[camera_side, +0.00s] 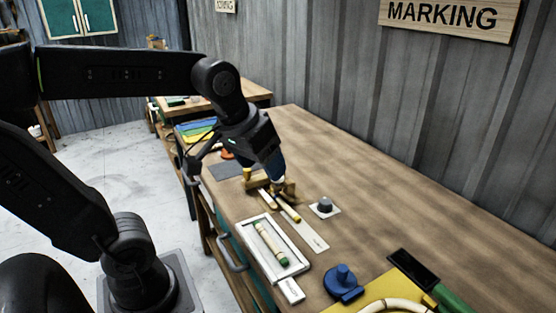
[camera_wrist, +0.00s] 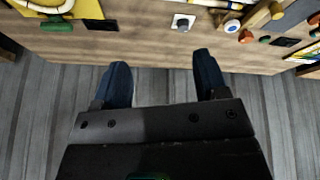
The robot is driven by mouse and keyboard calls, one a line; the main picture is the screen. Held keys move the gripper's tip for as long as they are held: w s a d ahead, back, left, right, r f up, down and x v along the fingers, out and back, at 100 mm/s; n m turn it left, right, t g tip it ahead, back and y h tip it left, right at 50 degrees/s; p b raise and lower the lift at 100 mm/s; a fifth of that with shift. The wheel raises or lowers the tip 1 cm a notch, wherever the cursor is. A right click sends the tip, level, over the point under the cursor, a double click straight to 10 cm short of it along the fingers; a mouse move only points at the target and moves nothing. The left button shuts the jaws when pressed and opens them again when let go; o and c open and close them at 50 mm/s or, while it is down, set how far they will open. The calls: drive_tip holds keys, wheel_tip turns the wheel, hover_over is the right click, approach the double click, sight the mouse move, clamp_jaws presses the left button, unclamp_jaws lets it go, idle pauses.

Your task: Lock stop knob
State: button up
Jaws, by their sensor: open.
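A dark knob (camera_side: 325,203) sits on a small white plate on the workbench. It also shows at the top of the wrist view as a grey knob (camera_wrist: 182,24). A blue knob (camera_side: 343,278) on a blue base stands nearer the front. I cannot tell which of them is the stop knob. My gripper (camera_side: 278,177) is beside a wooden fixture (camera_side: 287,190), with its tips over or behind it; I cannot tell if they touch. In the wrist view my gripper (camera_wrist: 163,78) has its blue fingers wide apart with nothing between them.
A yellow board (camera_side: 400,290) with a curved pale piece lies at the front right, beside a black rectangle (camera_side: 413,268). Bare bench lies toward the corrugated wall (camera_side: 450,130).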

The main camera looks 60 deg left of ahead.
drive_tip(key=w+a+f+n+g, duration=0.2)
drive_tip(key=w+a+n+g, duration=0.2)
drive_tip(key=w+a+n, duration=1.35)
drive_tip(key=w+a+f+n, duration=0.1)
drive_tip(key=w+a+f, duration=0.1)
drive_tip(key=a, duration=0.4)
drive_tip(key=w+a+f+n, duration=0.1)
drive_tip(key=a+f, duration=0.2)
drive_tip(key=a, duration=0.4)
drive_tip(key=shift+g+h, duration=0.3)
drive_tip(key=shift+g, duration=0.1)
wheel_tip(320, 180, down, 13)
drive_tip(key=shift+w+d+f, duration=0.1)
drive_tip(key=shift+w+f, duration=0.05)
drive_tip(key=shift+c, duration=0.4)
drive_tip(key=c, duration=0.8)
drive_tip(key=shift+m, duration=0.25)
drive_tip(key=shift+c, duration=0.2)
